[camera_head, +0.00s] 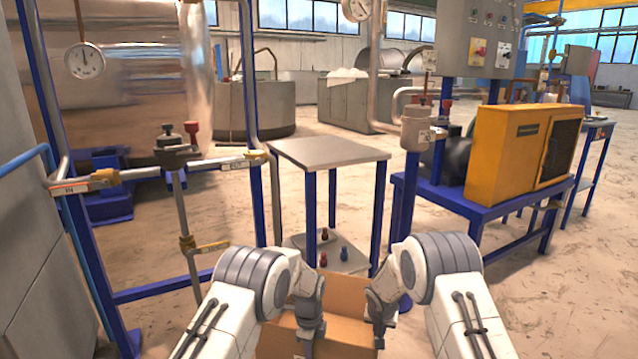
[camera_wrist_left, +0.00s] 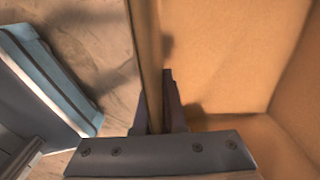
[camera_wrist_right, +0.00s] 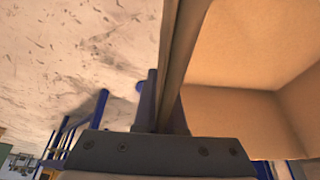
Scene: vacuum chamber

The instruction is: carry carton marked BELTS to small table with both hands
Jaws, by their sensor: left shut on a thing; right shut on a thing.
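An open brown carton (camera_head: 345,295) is low in front of me in the head view, between my two arms. Its inside looks empty in the parts I see, and no BELTS marking shows. My left gripper (camera_head: 308,335) is shut on the carton's left wall; that wall (camera_wrist_left: 147,60) runs between its fingers (camera_wrist_left: 160,105) in the left wrist view. My right gripper (camera_head: 380,315) is shut on the right wall; this wall (camera_wrist_right: 180,50) lies between its fingers (camera_wrist_right: 163,105) in the right wrist view. A small table (camera_head: 330,152) with a grey top and blue legs stands ahead, its top bare.
Several small red and blue items sit on the small table's lower shelf (camera_head: 350,262). A blue pipe frame with valves (camera_head: 175,150) stands on the left. A yellow machine (camera_head: 515,150) on a blue bench stands on the right. Open floor (camera_head: 545,290) lies at right.

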